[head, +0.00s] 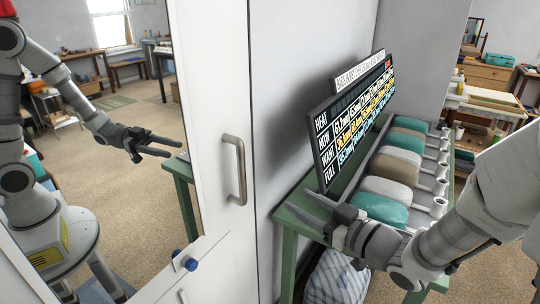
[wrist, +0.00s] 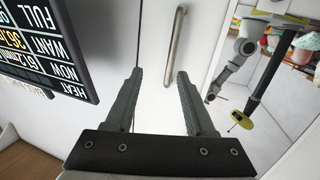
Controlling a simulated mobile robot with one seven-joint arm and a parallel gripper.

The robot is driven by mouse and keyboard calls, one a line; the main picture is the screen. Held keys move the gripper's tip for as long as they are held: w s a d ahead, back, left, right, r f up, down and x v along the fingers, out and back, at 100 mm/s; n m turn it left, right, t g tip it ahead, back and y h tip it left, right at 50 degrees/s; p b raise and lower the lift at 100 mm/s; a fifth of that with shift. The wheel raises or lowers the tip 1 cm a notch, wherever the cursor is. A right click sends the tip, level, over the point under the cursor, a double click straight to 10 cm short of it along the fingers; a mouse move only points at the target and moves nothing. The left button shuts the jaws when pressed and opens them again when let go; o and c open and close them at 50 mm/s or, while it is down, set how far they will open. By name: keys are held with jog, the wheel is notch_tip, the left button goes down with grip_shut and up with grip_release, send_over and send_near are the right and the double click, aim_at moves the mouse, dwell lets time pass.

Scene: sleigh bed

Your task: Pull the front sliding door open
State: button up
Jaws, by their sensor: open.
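The white front sliding door (head: 215,60) has a mirror panel on its left part and a vertical metal bar handle (head: 235,168) near its right edge. The handle also shows in the wrist view (wrist: 175,45), upright in the picture, beyond my fingertips. My gripper (head: 300,202) is open and empty, to the right of the handle and apart from it. In the wrist view both fingers of my gripper (wrist: 158,74) point toward the door, with the handle ahead, a little right of the middle of the gap. The door's bottom edge is out of view.
A green table (head: 285,214) stands right of the door, holding a black display board (head: 350,125) and a row of coloured padded items (head: 397,170) close to my gripper. A bag (head: 338,280) lies below. The mirror (head: 130,190) reflects my own body and the room.

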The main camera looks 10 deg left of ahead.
aim_at(245, 174)
jog(key=shift+y, duration=0.8)
jog(key=x, duration=0.5)
jog(key=s+x, duration=0.1)
jog(key=x, duration=0.5)
jog(key=a+x, duration=0.1)
jog(key=x, duration=0.5)
jog(key=shift+s+a+f, duration=0.1)
jog(key=shift+s+a, duration=0.1)
jog(key=shift+a, duration=0.1)
grip_shut()
